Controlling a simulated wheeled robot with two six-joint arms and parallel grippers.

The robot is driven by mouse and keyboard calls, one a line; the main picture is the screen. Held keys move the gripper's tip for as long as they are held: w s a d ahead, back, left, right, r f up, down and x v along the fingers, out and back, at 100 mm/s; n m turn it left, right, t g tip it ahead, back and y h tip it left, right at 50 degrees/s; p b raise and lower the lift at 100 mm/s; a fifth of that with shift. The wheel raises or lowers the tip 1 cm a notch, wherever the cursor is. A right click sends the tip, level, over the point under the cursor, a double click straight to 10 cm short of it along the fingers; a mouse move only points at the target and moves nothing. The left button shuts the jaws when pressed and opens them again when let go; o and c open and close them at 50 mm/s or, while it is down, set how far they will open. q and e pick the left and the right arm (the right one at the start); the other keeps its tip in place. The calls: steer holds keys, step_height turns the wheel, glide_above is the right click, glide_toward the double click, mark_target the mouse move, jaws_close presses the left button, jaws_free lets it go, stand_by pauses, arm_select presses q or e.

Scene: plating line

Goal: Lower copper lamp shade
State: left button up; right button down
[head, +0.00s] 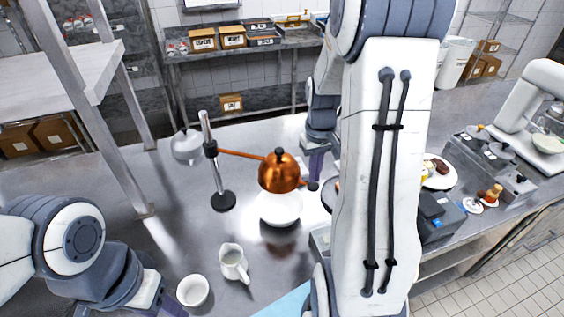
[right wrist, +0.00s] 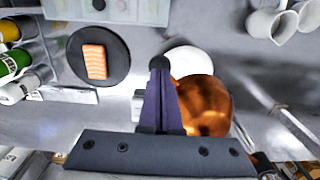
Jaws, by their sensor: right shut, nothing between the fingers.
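The copper lamp shade (head: 280,172) hangs from a copper arm (head: 240,154) on an upright metal post (head: 216,165) with a black base. My left gripper is mostly cut off at the bottom edge.
A white jug (head: 233,262) and a white cup (head: 193,290) stand in front on the steel counter. A dark plate (right wrist: 72,70) with a salmon piece (right wrist: 95,61) lies near the right gripper. My right arm hides part of the counter. The counter left of the post is mostly clear.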

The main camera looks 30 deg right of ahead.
steer(key=shift+f, duration=0.15)
steer(key=shift+f+b, duration=2.75)
steer(key=shift+f, duration=1)
step_height(320, 180, up, 10)
steer(key=p, duration=0.8)
steer(key=shift+f+p, duration=0.25)
steer(key=shift+p, duration=0.1)
steer(key=shift+f, duration=0.1)
